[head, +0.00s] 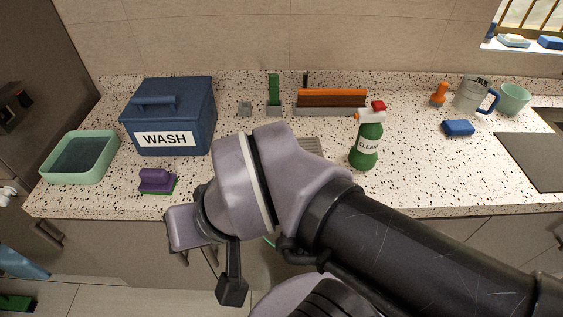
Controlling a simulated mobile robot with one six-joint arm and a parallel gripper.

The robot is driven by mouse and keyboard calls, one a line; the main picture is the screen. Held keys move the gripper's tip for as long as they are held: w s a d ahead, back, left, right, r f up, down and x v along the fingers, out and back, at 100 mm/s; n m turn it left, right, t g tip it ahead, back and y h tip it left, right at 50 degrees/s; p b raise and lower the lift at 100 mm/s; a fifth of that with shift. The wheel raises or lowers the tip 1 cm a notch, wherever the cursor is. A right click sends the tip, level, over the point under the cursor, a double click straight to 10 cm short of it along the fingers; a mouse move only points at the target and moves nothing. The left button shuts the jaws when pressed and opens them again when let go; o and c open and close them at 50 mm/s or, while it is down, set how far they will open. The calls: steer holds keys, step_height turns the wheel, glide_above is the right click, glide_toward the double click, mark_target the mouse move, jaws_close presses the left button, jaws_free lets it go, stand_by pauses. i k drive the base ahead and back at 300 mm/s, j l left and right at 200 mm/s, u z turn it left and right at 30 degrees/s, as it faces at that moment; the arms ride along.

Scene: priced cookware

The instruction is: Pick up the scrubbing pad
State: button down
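A purple-handled scrubbing pad with a green underside (157,181) lies near the front edge of the speckled counter, at the left, in front of the blue WASH box. It stands apart from other things. My gripper (232,286) is only partly visible at the end of my arm, low in front of the counter, to the right of and nearer than the pad. My wrist hides much of it. Its fingers cannot be made out clearly, and the pad is apart from it.
The blue WASH box (174,108) stands behind the pad, with a green basin (72,160) to the left. A green spray bottle (369,142) stands right of my arm. A blue sponge (458,128), a jug (472,96) and a sink (540,160) are farther right.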

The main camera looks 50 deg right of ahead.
mark_target(155, 181)
steer(key=i+j+z, duration=0.15)
steer(key=i, duration=0.25)
steer(key=i+j+z, duration=0.15)
steer(key=i+j, duration=0.15)
steer(key=i, duration=0.1)
